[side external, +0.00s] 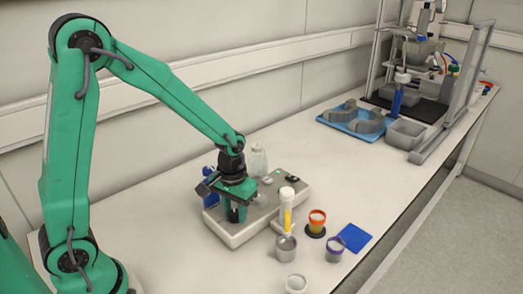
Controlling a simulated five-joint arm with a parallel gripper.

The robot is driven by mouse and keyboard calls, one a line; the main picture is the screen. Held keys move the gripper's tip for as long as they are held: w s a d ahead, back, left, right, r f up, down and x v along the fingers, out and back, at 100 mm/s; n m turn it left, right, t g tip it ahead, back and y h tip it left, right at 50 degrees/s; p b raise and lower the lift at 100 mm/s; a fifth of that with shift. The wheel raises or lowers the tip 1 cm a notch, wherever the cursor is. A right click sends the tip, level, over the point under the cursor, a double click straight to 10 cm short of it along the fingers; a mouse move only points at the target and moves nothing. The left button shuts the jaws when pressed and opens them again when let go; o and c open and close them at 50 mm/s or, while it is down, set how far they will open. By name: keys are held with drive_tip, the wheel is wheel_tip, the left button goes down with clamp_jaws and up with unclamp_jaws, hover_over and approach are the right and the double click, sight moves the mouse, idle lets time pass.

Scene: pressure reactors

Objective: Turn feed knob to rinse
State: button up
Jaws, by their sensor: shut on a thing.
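My green arm reaches down over a light grey flat unit (240,236) on the bench. My gripper (236,212) points downward at the left part of the unit's top, with its fingers low over the surface. It is shut on what seems to be the feed knob, which the fingers and gripper body hide. The knob's pointer and any rinse mark cannot be made out.
A white upright tube with a yellow band (287,207) stands at the unit's right side. Nearby are a metal cup (285,247), an orange-rimmed cup (317,221), a grey cup (335,248) and a blue square (355,237). A pale bottle (258,158) stands behind.

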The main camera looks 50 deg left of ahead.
sight(235, 212)
drive_tip(key=m, duration=0.6)
drive_tip(key=shift+r, duration=0.1)
idle(0.4)
drive_tip(key=o, duration=1)
drive_tip(key=shift+r, duration=0.1)
drive_tip(key=shift+r, duration=3.8)
drive_tip(key=shift+r, duration=0.1)
